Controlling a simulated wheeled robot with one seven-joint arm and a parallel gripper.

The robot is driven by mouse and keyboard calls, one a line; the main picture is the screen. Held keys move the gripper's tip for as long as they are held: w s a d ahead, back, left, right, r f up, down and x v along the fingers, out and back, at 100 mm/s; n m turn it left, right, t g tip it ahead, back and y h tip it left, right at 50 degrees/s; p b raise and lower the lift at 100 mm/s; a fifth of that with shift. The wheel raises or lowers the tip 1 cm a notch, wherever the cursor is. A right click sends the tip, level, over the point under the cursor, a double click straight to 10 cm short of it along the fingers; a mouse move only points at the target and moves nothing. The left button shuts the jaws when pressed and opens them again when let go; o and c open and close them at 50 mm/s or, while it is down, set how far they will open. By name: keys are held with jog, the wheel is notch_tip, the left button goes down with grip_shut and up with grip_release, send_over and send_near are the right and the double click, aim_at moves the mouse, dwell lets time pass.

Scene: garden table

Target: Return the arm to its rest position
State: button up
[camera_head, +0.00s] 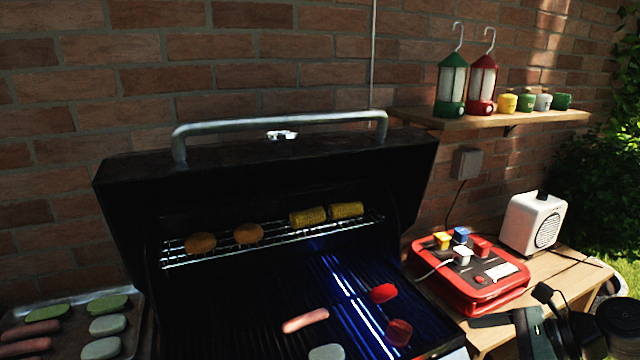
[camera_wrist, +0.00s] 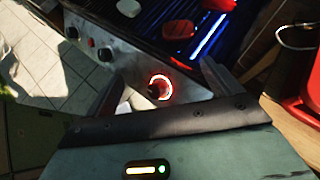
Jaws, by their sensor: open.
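My gripper (camera_wrist: 161,76) is open and empty in the wrist view, its two dark fingers spread wide apart. A red-lit knob (camera_wrist: 160,87) on the grill's front panel shows between and beyond the fingers. In the head view, my dark arm end (camera_head: 541,335) is at the lower right, in front of the wooden side table (camera_head: 592,266); its fingers cannot be made out clearly there. The black grill (camera_head: 270,170) stands open, with a sausage (camera_head: 305,320) and red pieces (camera_head: 383,292) on its lower grate.
Patties (camera_head: 201,243) and corn (camera_head: 308,216) lie on the upper rack. A red box (camera_head: 470,300) and white speaker (camera_head: 533,222) stand on the side table. A tray (camera_head: 135,335) of food is at the left. Lanterns (camera_head: 452,85) and cups stand on the wall shelf (camera_head: 545,117).

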jog(key=s+a+f+n+g+h, duration=0.2)
jog(key=s+a+n+g+h, duration=0.5)
jog(key=n, duration=0.8)
jog(key=s+a+r+n+h, duration=0.1)
jog(key=s+a+r+n, duration=0.3)
jog(key=r+n, duration=0.3)
jog(key=s+a+r+n+t+h, duration=0.1)
jog(key=s+a+r+n, duration=0.3)
jog(key=a+r+n, duration=0.2)
jog(key=r+n, duration=0.2)
jog(key=n, duration=0.1)
jog(key=shift+s+a+h, duration=0.3)
jog(key=shift+a, duration=0.1)
